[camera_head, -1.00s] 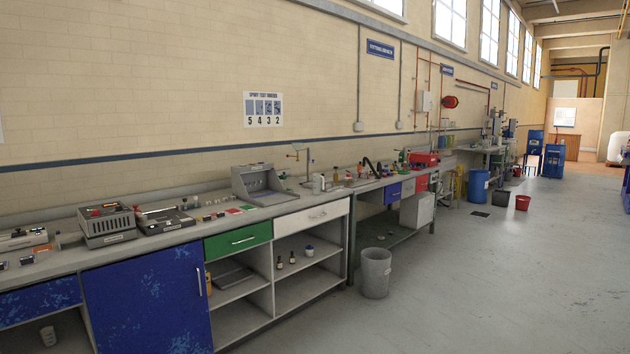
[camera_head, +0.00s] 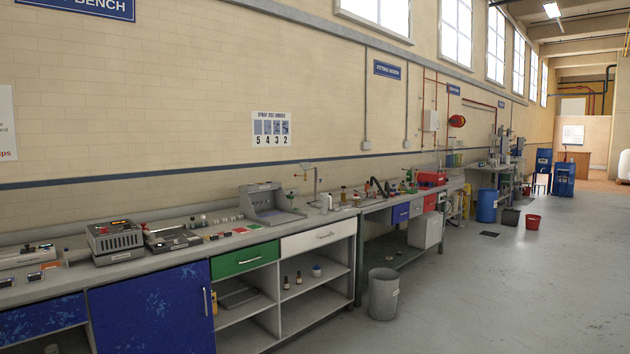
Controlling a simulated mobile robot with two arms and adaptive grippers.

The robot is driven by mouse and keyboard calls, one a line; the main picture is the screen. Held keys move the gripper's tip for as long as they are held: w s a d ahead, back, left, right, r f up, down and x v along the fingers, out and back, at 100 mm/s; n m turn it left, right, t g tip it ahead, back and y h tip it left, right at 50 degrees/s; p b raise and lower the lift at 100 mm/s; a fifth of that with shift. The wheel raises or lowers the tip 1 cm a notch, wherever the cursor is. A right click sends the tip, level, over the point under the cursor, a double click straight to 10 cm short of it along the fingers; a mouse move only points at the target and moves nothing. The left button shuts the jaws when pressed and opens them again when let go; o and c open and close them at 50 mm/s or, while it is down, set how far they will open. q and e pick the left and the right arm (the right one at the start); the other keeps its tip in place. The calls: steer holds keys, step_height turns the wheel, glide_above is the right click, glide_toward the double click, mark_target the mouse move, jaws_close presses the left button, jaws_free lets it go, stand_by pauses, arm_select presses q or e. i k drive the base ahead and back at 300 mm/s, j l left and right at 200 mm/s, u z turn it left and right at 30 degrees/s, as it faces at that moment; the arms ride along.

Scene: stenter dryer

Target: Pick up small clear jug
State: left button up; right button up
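I cannot clearly make out a small clear jug. A small pale vessel (camera_head: 52,348) shows only its top at the bottom left edge, in the open shelf under the bench; it is too cut off to name. A pale grey, jug-like container (camera_head: 324,204) stands upright on the bench (camera_head: 130,270) right of the grey sloped tray unit (camera_head: 270,206); it is too small to tell if it is clear. Neither of my grippers is in view.
The bench runs along the left wall, with a blue door (camera_head: 150,310), a green drawer (camera_head: 245,259) and open shelves holding small bottles. A grey bin (camera_head: 383,294) stands on the floor before it. Blue barrels and a red bucket (camera_head: 533,221) stand farther back. The right floor is clear.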

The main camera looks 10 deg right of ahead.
mark_target(324, 197)
steer(key=i+l+z, duration=0.25)
steer(key=i, duration=0.75)
steer(key=i+z, duration=0.3)
steer(key=i, duration=0.75)
